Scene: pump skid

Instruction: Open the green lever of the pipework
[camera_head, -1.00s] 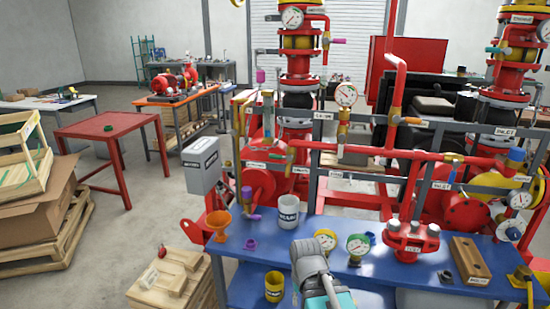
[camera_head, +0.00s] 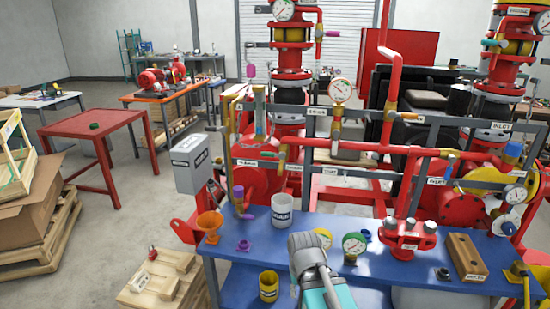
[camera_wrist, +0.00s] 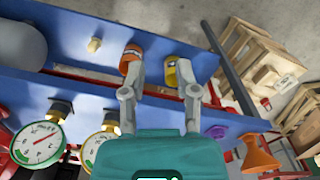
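A small green lever (camera_head: 272,155) appears on the red pipework, left of centre in the head view, near a yellow-orange lever. It is small, and its exact position is hard to tell. My gripper (camera_wrist: 158,62) is open, with two grey fingers spread apart in the wrist view. Nothing is held between the fingers. The fingers point down over the blue bench and are well apart from the green lever. In the head view my grey and teal wrist stands in front of the bench and the fingertips are hidden.
The blue bench (camera_head: 345,275) stands before the pipework. A wooden crate (camera_head: 160,283) stands left. Floor is free beyond it.

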